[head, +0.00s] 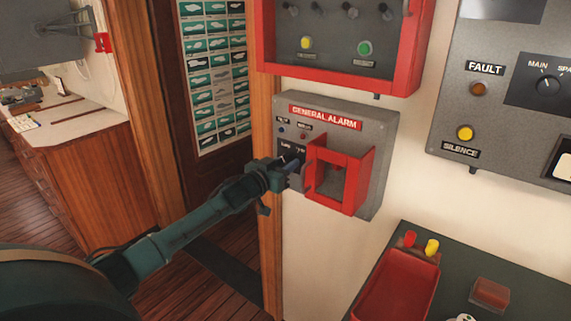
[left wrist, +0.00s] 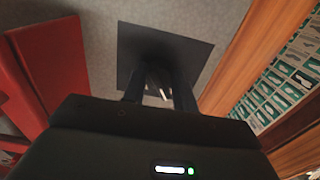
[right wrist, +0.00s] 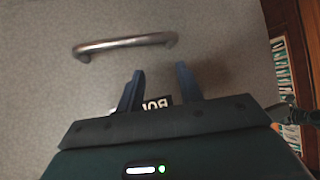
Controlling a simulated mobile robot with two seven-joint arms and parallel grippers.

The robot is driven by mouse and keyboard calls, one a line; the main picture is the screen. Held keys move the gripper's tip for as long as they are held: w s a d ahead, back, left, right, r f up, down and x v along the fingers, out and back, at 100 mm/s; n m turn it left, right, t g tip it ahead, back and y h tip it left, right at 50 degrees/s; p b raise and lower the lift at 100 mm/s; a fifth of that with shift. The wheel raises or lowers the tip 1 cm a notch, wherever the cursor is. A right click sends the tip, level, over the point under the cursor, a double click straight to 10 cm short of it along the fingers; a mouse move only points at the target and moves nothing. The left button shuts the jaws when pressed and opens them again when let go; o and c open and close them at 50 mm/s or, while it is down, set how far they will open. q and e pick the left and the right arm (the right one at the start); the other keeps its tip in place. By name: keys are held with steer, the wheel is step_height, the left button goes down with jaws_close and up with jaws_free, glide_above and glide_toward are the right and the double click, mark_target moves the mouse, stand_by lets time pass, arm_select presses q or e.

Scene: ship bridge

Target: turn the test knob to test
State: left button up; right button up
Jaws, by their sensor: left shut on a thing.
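The grey general alarm box (head: 378,135) hangs on the wall in the middle of the head view. The test knob (left wrist: 160,82) sits on a black plate (left wrist: 190,48) at the box's lower left. It is dark with a white pointer line, seen between the fingers in the left wrist view. My left gripper (head: 292,165) is shut on the knob, and in the head view its fingers hide the knob. The plate's lettering is too small to read. My right gripper (right wrist: 160,72) is open and empty, in front of a grey surface; it is outside the head view.
A red guard frame (head: 364,180) juts out just right of my left gripper. A red-framed panel (head: 412,60) is above, and a grey fault panel (head: 445,120) is at right. A metal handle (right wrist: 125,43) is ahead of my right gripper. A red tray (head: 395,290) is below.

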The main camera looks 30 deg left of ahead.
arm_select(q)
steer(key=shift+m, duration=0.5)
steer(key=shift+c, duration=0.2)
steer(key=m, duration=0.6)
steer(key=shift+m, duration=0.3)
steer(key=m, duration=0.3)
steer(key=shift+a, duration=0.1)
steer(key=shift+m, duration=1.7)
steer(key=o, duration=1)
steer(key=shift+c, duration=0.2)
